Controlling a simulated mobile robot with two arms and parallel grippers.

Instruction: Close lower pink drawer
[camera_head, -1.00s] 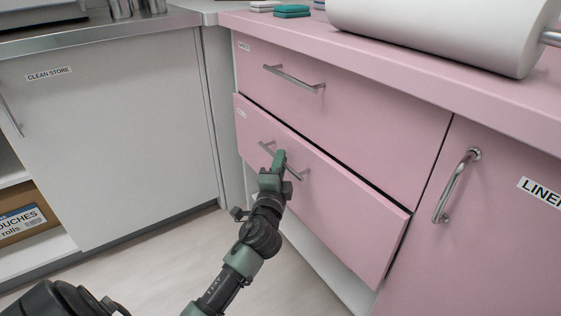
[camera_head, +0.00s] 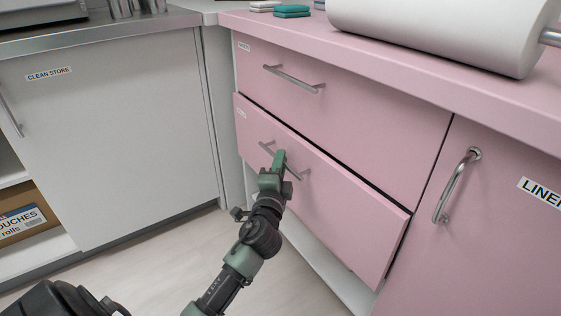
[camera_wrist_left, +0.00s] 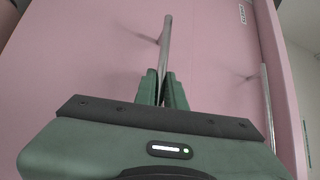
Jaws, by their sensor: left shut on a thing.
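The lower pink drawer (camera_head: 340,206) stands slightly out from the cabinet, its top edge and right side proud of the front. Its metal bar handle (camera_head: 298,174) is partly hidden behind my left gripper (camera_head: 279,162). In the left wrist view, the green fingers of my left gripper (camera_wrist_left: 161,88) are closed around the drawer's handle (camera_wrist_left: 166,42). The upper pink drawer (camera_head: 350,107) sits above and looks flush with the cabinet. My right gripper is not in view.
A pink cupboard door (camera_head: 490,240) with a vertical handle is on the right. A white cabinet (camera_head: 110,130) stands at the left corner. A large white roll (camera_head: 430,30) lies on the pink counter. Open floor (camera_head: 160,270) lies in front.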

